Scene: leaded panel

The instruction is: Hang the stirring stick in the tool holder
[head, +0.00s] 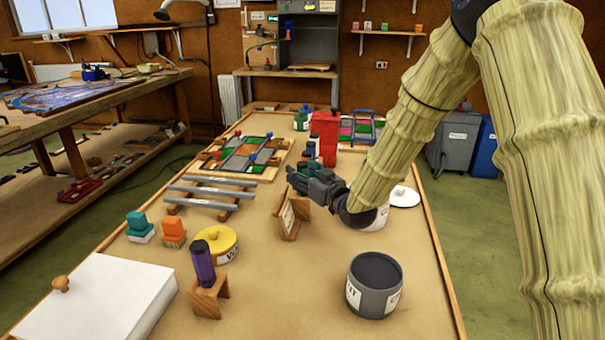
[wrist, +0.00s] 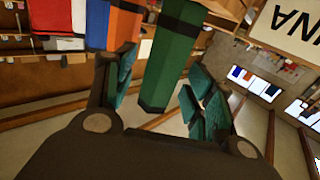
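My gripper (head: 305,182) reaches over the middle of the bench, just above and behind a small wooden stand with a label (head: 288,214). In the wrist view a dark green faceted handle (wrist: 172,58) lies between the two teal-padded fingers (wrist: 160,88). Gaps show on both sides of it, so the fingers are open around it. I cannot tell for sure whether this handle is the stirring stick. A purple handle (head: 203,260) stands upright at a small wooden block (head: 209,298) at the front. I cannot tell for sure which stand is the tool holder.
A red container (head: 325,136) stands just behind the gripper. A grey pot (head: 374,286) is at front right, a yellow-lidded tin (head: 217,241) left, and a white box (head: 100,298) front left. Metal rails (head: 212,190) lie at left. The bench front centre is clear.

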